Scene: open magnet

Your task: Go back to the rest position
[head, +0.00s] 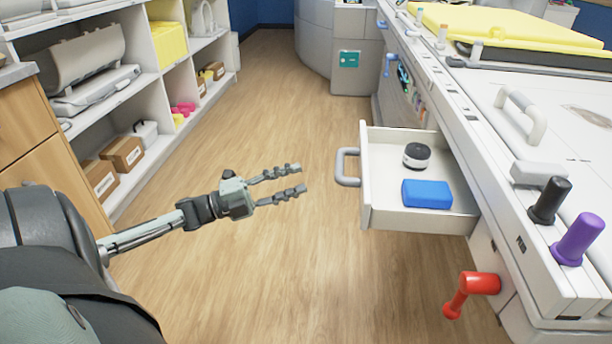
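My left gripper (304,179) reaches in from the left over the wooden floor. Its two fingers are apart with nothing between them. It is left of the open drawer's grey handle (347,167) and does not appear to touch it. The white drawer (411,220) is pulled out from the bench on the right. It holds a blue block (427,194) and a small round black-and-white object (416,155). My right gripper is not in the picture.
The white bench (470,130) runs along the right, with black (550,200) and purple (578,239) knobs on top and a red handle (471,292) low on its side. White shelves (148,80) with boxes stand at the left. The floor (280,110) between is clear.

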